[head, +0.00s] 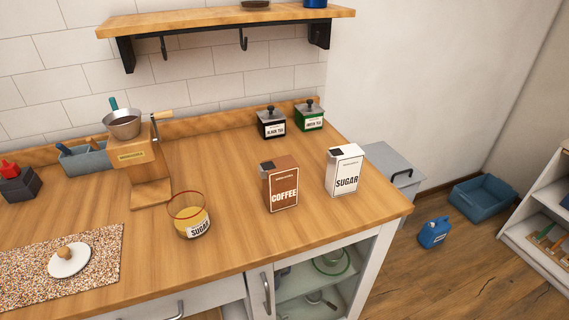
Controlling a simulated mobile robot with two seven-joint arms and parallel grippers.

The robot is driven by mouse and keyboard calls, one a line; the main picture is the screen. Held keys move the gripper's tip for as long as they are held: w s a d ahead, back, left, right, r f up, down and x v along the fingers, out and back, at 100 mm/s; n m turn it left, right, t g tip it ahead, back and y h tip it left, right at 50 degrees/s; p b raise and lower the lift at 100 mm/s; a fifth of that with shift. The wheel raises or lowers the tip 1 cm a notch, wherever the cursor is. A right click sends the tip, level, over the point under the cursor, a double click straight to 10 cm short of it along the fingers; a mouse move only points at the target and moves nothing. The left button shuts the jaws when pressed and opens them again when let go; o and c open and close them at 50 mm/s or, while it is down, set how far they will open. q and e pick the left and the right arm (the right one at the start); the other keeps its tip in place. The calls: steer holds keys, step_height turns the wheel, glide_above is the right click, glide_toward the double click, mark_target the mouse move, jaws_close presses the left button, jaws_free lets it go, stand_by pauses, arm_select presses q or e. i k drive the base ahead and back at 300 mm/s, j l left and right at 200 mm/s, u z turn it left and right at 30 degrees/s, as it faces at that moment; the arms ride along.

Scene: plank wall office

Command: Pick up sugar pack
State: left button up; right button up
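The sugar pack (345,171) is a white box with dark "SUGAR" lettering and a dark patch on its top. It stands upright on the wooden counter (235,235), close to the right end. A brown coffee pack (281,187) stands just left of it, with a small gap between. A glass jar (189,215) with a "SUGAR" label and yellowish contents stands further left. Neither of my grippers shows in the head view.
Black tea (271,123) and green tea (310,116) tins stand behind the packs. A wooden grinder (145,170) stands left, near a speckled mat (95,275) with a white lid (69,262). A shelf (225,21) hangs above. The counter front is clear between jar and packs.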

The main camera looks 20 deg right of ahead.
mark_target(345, 162)
steer(key=l+u, duration=0.5)
steer(key=l, duration=0.15)
steer(key=l+u, duration=0.5)
steer(key=l, duration=0.15)
steer(key=k+l+u, duration=0.2)
steer(key=l+u, duration=0.3)
steer(key=l, duration=0.1)
